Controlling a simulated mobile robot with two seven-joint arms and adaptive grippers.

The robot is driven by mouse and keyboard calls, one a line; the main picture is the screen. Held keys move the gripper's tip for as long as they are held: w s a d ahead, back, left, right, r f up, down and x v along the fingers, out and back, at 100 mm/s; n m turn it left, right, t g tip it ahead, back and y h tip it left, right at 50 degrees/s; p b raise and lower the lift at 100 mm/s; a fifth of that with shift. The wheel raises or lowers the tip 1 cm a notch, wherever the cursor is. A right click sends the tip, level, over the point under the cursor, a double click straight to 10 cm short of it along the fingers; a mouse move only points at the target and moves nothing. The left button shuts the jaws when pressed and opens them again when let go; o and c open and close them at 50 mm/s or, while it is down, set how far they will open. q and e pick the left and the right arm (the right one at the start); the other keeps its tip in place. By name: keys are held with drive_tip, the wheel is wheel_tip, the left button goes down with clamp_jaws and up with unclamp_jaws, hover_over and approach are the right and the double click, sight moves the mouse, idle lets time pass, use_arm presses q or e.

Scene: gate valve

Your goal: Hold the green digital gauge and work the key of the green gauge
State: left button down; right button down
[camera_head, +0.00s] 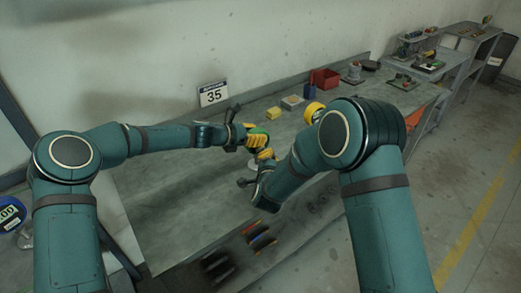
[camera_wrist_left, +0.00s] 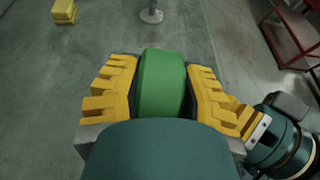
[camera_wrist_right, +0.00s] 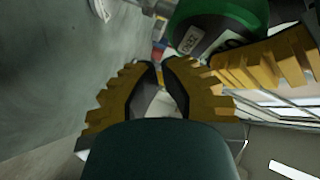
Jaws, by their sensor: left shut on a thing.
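The green gauge (camera_head: 258,130) is above the workbench, gripped by my left gripper (camera_head: 251,138). In the left wrist view, its rounded green body (camera_wrist_left: 162,80) fills the space between the yellow fingers. In the right wrist view, the gauge (camera_wrist_right: 212,28) is at the top, with part of a label visible. My right gripper (camera_head: 263,158) is just below and right of the left one. In its wrist view, its fingertips (camera_wrist_right: 161,75) are close together beneath the gauge; whether they touch or hold anything is unclear. I cannot make out the key.
The grey workbench (camera_head: 180,205) has free room at left. Behind my grippers are a yellow block (camera_head: 273,113), a yellow round device (camera_head: 313,112), a red bin (camera_head: 325,79) and a sign reading 35 (camera_head: 213,94). Dark and coloured items (camera_head: 260,238) lie at the front.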

use_arm(q)
drive_tip(key=shift+f, duration=0.1)
use_arm(e)
drive_tip(key=shift+s+d, duration=0.45)
drive_tip(key=shift+s, duration=0.25)
drive_tip(key=shift+s+d, duration=0.4)
drive_tip(key=shift+s, duration=0.35)
drive_tip(key=shift+s+d, duration=0.45)
drive_tip(key=shift+s, duration=0.25)
use_arm(q)
drive_tip(key=c, duration=0.6)
unclamp_jaws()
